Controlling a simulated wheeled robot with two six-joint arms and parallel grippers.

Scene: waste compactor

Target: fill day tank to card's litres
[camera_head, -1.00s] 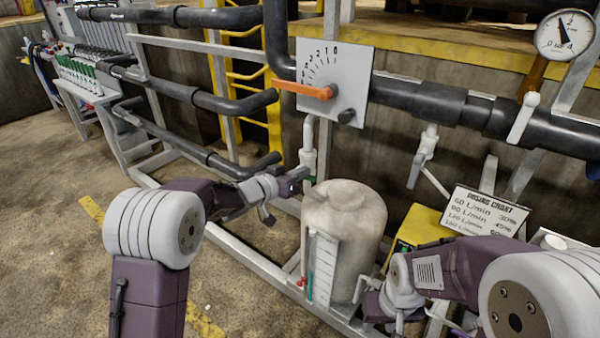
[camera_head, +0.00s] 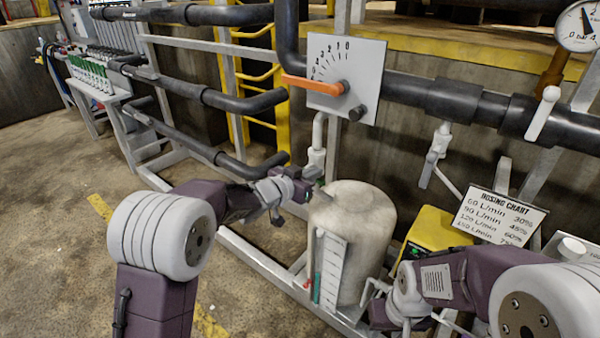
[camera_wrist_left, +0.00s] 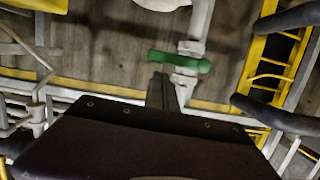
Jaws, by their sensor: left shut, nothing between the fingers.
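The day tank (camera_head: 362,225) is a pale upright cylinder with a white level scale (camera_head: 331,268) and a green strip on its front. A white fill pipe (camera_head: 317,155) stands behind its left side. In the left wrist view a green valve handle (camera_wrist_left: 178,61) lies crosswise on a white pipe. My left gripper (camera_head: 314,176) is shut and empty close to the fill pipe; its dark fingers (camera_wrist_left: 160,92) end just below the green handle, and contact cannot be told. My right arm reaches in beside the tank; its fingers cannot be made out. I cannot read any litre card.
An orange lever (camera_head: 312,85) sits on a numbered dial plate above the tank. A dosing chart (camera_head: 500,215) in L/min and percent stands right of the tank, near a yellow box (camera_head: 432,228). A pressure gauge (camera_head: 579,26) is at upper right. Dark pipes and frame bars run behind.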

